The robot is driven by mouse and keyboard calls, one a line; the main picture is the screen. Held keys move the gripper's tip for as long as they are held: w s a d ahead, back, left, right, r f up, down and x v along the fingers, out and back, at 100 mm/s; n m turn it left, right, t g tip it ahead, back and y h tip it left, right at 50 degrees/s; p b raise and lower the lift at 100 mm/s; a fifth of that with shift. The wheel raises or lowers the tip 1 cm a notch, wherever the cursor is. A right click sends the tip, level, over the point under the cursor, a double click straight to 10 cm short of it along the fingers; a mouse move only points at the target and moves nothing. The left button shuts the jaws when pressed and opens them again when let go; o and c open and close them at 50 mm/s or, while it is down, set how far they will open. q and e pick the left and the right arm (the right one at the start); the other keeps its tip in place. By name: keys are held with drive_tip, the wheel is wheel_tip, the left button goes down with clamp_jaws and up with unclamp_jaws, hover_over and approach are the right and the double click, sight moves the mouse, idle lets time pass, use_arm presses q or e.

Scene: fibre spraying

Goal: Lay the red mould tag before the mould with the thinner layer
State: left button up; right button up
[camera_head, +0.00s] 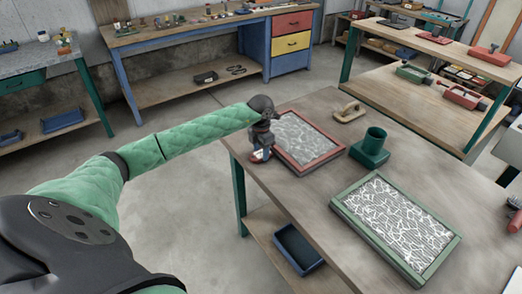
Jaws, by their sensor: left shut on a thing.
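My left gripper (262,147) is at the table's far left corner, beside the left edge of the red-framed mould (306,143). It is shut on a small red thing, which I take to be the red mould tag (257,157); the gripper hides much of it, and I cannot tell whether it touches the table. The red-framed mould has a greyer, sparser-looking layer of fibres. The green-framed mould (341,205) lies nearer and to the right, its layer whiter and denser-looking. My right gripper is not in view.
A green cup-like holder (374,146) and a wooden-handled tool (349,112) stand behind the moulds on the wooden table (300,198). A red-handled brush (515,221) lies at the right edge. The table is bare between the moulds. A blue bin (297,249) sits on the lower shelf.

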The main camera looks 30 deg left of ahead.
sight(261, 154)
use_arm(q)
drive_tip(key=shift+f, duration=0.1)
drive_tip(key=o, duration=0.9)
drive_tip(key=shift+o, duration=0.3)
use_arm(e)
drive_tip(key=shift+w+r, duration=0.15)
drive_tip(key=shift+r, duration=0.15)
use_arm(q)
drive_tip(key=shift+r, duration=0.35)
drive_tip(key=shift+r+b, duration=0.35)
wheel_tip(261, 154, up, 11)
drive_tip(key=b, duration=0.4)
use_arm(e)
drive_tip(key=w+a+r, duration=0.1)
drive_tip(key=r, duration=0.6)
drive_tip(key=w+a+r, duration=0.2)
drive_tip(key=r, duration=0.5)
use_arm(q)
drive_tip(key=shift+f, duration=0.15)
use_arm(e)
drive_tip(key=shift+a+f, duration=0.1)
